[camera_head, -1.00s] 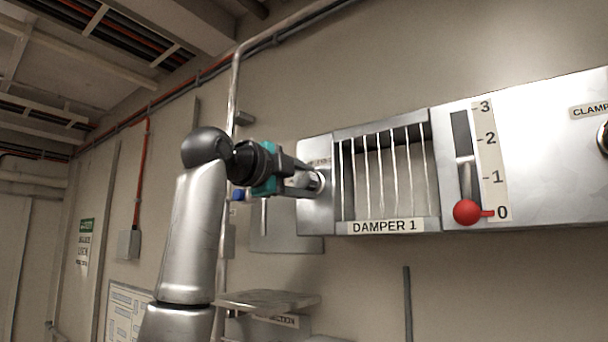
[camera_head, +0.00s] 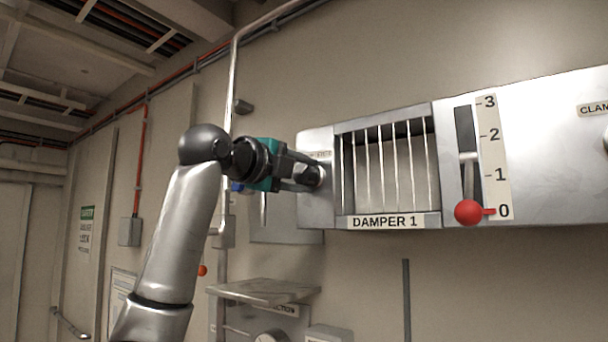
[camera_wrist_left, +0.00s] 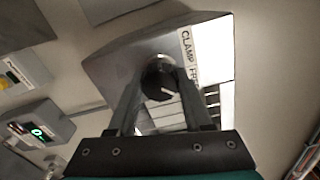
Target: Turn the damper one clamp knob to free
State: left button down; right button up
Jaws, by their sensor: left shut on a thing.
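The damper one clamp knob is a dark round knob (camera_wrist_left: 158,82) with a white pointer line, on the left end of the metal damper panel (camera_head: 316,215). In the wrist view, a label reading "CLAMP" and a partly cut-off word (camera_wrist_left: 190,57) is beside it. My left gripper (camera_wrist_left: 157,86) is shut on the knob, a finger on each side. In the head view my left gripper (camera_head: 318,177) reaches the panel's left end from the left, and the fingers mostly hide the knob. My right gripper is in neither view.
The barred DAMPER 1 window (camera_head: 388,175) is right of the knob. Further right, a red-ball lever (camera_head: 467,212) stands at 0 on its scale. A metal shelf (camera_head: 262,291) juts out below my arm. A vertical pipe (camera_head: 231,90) runs behind the arm.

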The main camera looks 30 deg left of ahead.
pick_arm(q)
jog(key=shift+f, duration=0.2)
jog(key=shift+c, duration=1.7)
grip_release()
jog(key=shift+r, duration=0.15)
jog(key=s+a+b, duration=0.1)
jog(key=s+b, duration=0.3)
jog(key=s, duration=1.1)
jog(key=shift+s, duration=0.15)
jog(key=shift+a, duration=0.1)
